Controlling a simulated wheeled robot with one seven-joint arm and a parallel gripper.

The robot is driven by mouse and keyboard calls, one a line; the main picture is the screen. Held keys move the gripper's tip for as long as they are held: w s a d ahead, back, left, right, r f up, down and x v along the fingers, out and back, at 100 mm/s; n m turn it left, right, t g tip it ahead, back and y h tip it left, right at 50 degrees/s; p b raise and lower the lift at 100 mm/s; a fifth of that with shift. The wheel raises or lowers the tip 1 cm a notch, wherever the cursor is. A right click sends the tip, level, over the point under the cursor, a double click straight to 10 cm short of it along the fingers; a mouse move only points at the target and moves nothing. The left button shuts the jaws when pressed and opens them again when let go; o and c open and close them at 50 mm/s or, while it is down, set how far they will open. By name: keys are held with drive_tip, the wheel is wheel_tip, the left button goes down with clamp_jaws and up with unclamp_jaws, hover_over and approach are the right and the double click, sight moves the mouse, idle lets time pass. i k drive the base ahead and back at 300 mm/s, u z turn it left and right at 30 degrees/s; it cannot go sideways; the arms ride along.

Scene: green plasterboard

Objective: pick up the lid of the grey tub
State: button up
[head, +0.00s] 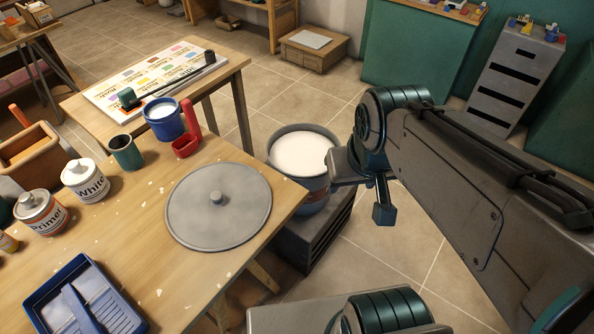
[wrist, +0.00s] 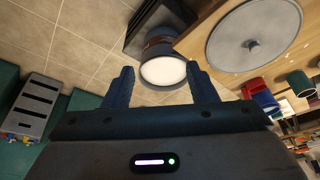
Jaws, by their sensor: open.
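The grey round lid (head: 218,205) with a small knob lies flat on the wooden table near its right edge. The lid also shows in the wrist view (wrist: 232,55), at the upper right. The grey tub (head: 310,200) stands on a dark low box beside the table, uncovered, with pale contents; it also shows in the wrist view (wrist: 160,50). My gripper (wrist: 160,78) is open, its two fingers apart with nothing held between them.
On the table (head: 170,270) stand a blue paint tray (head: 85,300), a white tin (head: 85,182), a primer tin (head: 40,212), a green cup (head: 126,152), a blue pot (head: 165,120) and a red holder (head: 187,145). The tiled floor right of the tub is clear.

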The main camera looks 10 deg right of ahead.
sight(218, 207)
drive_tip(key=z, duration=0.5)
drive_tip(key=k, duration=0.65)
drive_tip(key=z, duration=0.3)
drive_tip(key=i, duration=0.75)
drive_tip(key=u, duration=1.15)
drive_tip(key=i, duration=0.55)
drive_tip(key=u, duration=0.65)
